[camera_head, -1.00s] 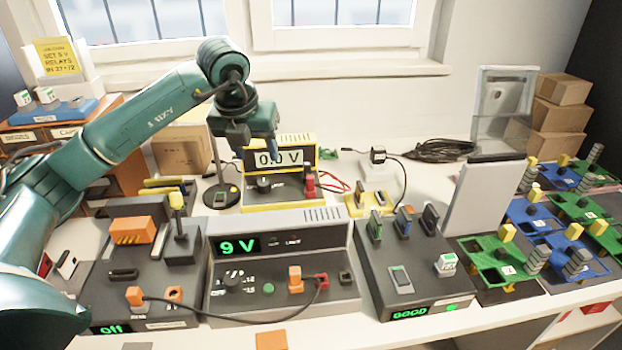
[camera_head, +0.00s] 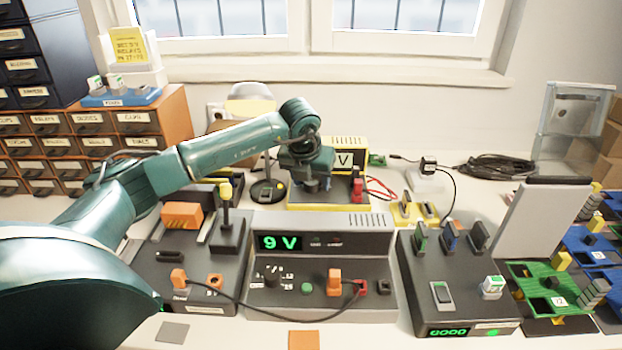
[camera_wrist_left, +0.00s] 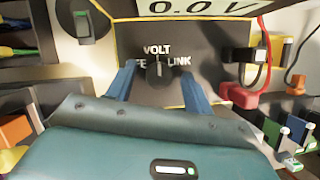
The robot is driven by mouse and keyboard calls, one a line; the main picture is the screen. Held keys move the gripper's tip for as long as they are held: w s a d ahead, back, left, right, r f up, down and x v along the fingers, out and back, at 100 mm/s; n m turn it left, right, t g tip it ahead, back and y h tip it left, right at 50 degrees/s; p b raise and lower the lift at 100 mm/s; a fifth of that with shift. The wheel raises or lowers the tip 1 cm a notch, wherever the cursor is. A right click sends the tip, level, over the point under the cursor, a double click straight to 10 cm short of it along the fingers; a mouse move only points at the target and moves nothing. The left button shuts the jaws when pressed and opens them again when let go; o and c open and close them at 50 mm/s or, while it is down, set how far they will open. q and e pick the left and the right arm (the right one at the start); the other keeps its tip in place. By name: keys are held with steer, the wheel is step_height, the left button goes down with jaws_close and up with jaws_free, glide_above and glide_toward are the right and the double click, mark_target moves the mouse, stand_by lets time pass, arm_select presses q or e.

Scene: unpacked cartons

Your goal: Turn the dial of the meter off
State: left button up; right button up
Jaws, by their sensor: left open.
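The meter (camera_head: 300,205) is a dark box with yellow edges below the window, partly hidden by my left arm in the head view. In the left wrist view its panel (camera_wrist_left: 205,50) has a display (camera_wrist_left: 200,8) reading 0.0 V. Its black dial (camera_wrist_left: 158,73) has a white mark pointing up at VOLT; LINK is to its right, and a left label is partly hidden. My left gripper (camera_wrist_left: 158,80) is open, with one blue finger on each side of the dial. In the head view this gripper (camera_head: 312,188) is in front of the meter. Finger contact cannot be told.
A grey 9 V supply (camera_head: 320,240) stands in front of the meter, with a black cable across it. Red leads and a red plug (camera_head: 357,190) are at the meter's right. A round-based stand (camera_head: 267,190) is at its left. A grey tester (camera_head: 455,290) stands to the right.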

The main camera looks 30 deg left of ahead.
arm_select(q)
steer(key=c, duration=1)
steer(key=shift+n, duration=0.4)
steer(key=n+y, duration=0.1)
steer(key=n, duration=0.1)
steer(key=n+g+y+b, duration=0.1)
steer(key=n, duration=0.2)
steer(key=shift+w+d+n, duration=0.15)
steer(key=shift+n, duration=0.15)
steer(key=n+g, duration=0.1)
steer(key=n, duration=0.1)
steer(key=n+g+y, duration=0.1)
steer(key=n, duration=0.2)
steer(key=shift+n, duration=0.3)
steer(key=o, duration=1)
